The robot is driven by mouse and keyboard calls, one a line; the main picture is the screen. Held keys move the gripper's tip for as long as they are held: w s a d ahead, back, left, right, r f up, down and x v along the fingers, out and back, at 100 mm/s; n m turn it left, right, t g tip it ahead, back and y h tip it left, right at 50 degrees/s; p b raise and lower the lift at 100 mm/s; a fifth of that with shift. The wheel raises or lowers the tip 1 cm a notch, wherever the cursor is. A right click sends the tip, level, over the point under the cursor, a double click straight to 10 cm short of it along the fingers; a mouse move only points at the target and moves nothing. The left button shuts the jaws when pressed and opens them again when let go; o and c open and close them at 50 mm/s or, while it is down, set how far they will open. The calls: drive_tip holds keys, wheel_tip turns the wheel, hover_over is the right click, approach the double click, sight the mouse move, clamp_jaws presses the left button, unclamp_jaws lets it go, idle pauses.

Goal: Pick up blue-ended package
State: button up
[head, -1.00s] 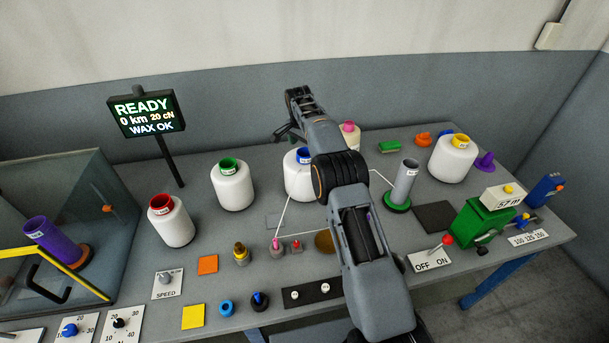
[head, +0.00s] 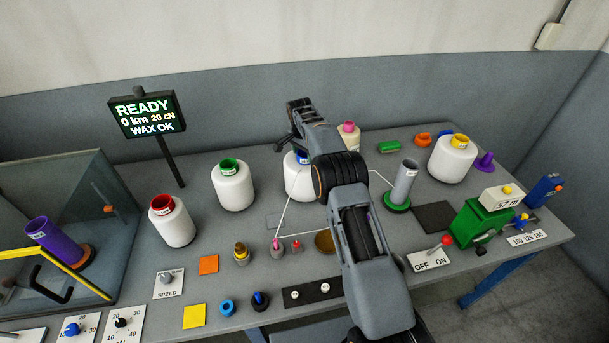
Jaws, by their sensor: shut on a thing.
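The blue-ended package (head: 298,183) is a white bobbin with a blue top end, upright on the table behind my arm. My forearm hides its right side and part of the blue end. My gripper (head: 293,144) is at the top of this package and mostly hidden by my own wrist. It is shut on the package's blue end; the fingertips are not clearly visible. I see no clear gap between the package and the table.
Packages with green (head: 232,188), red (head: 172,222) and yellow (head: 452,161) ends stand on the table. A pink-ended one (head: 349,136) is behind my arm. A grey tube (head: 405,182) stands right. A white yarn line runs beside the blue-ended package.

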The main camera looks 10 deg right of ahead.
clamp_jaws()
drive_tip(key=shift+w+r, duration=0.1)
drive_tip(key=shift+r, duration=0.05)
idle(0.4)
wheel_tip(320, 180, up, 10)
drive_tip(key=p, duration=0.1)
idle(0.4)
idle(0.3)
